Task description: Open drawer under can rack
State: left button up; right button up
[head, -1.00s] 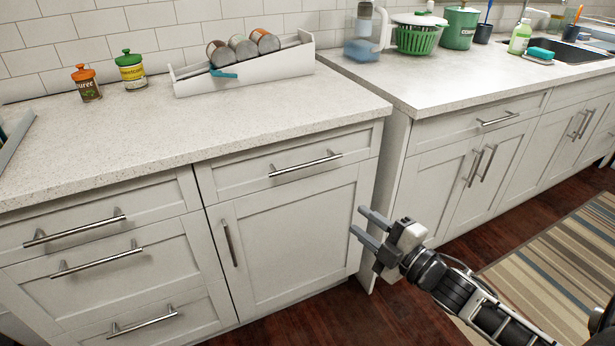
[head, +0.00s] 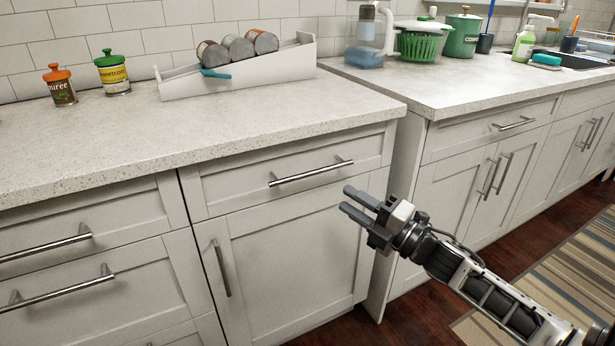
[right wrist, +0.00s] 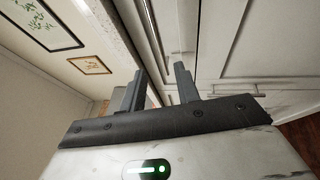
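The white can rack (head: 240,80) stands at the back of the counter with three cans lying in it. The drawer (head: 230,190) below it is shut, with a horizontal metal bar handle (head: 311,173). My right gripper (head: 352,202) is open and empty, in front of the cabinet, right of and a little below the handle, and apart from it. In the right wrist view its two fingers (right wrist: 160,88) stand apart with nothing between them, facing the white cabinet fronts. My left gripper is not in view.
A cupboard door with a vertical handle (head: 221,268) is below the drawer. More drawers with bar handles (head: 55,287) are at the left. The counter edge (head: 200,153) overhangs the fronts. Two tins (head: 113,75) stand at the back left.

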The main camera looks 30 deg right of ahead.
aim_at(308, 175)
jog(key=x, duration=1.1)
jog(key=shift+w+a+r, duration=0.1)
jog(key=shift+w+r, duration=0.05)
jog(key=shift+w, duration=0.25)
grip_shut()
